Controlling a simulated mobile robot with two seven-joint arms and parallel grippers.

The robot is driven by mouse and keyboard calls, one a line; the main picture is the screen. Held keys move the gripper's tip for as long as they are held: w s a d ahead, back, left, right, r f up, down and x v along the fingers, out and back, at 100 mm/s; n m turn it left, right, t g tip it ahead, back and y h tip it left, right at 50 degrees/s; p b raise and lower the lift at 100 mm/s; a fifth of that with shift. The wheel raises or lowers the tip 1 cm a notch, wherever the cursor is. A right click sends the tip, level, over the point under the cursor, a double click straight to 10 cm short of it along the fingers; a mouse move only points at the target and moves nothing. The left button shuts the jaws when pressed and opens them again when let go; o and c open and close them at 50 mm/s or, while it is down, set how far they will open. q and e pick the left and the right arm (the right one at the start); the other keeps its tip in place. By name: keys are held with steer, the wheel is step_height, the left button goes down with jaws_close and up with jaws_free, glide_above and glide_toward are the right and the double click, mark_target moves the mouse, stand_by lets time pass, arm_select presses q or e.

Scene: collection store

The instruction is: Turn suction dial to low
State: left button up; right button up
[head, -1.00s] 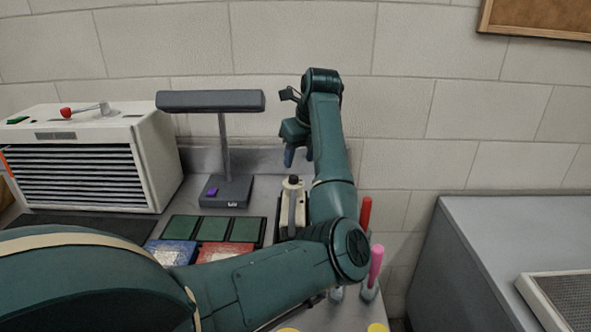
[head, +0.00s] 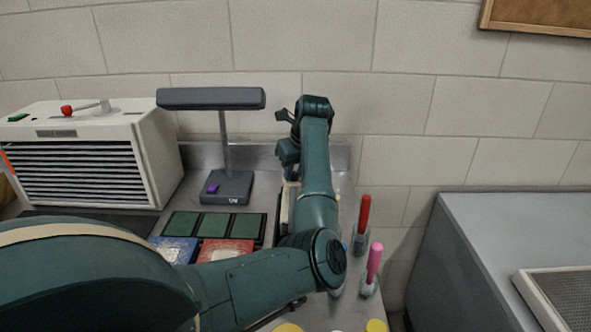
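No dial marked as suction can be made out for certain. A small device with a pale body (head: 284,212) stands on the grey bench, mostly covered by my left arm. My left gripper (head: 290,172) points down over the device's upper end, at or just above it. Its fingertips are largely hidden, so I cannot tell whether they touch it or how far apart they are. A white louvred unit (head: 160,150) stands at the left, with a red-knobbed lever (head: 67,110) and a green switch (head: 18,117) on top. My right gripper is out of view.
A dark lamp (head: 210,98) stands behind several green tiles (head: 215,225). Blue (head: 176,248) and red (head: 226,250) packets lie in front. Red (head: 363,213) and pink (head: 375,262) handled tools stand upright at the right bench edge. A separate grey cabinet (head: 500,225) is further right.

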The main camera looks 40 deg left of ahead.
arm_select(q)
steer(key=c, duration=0.5)
jaws_close()
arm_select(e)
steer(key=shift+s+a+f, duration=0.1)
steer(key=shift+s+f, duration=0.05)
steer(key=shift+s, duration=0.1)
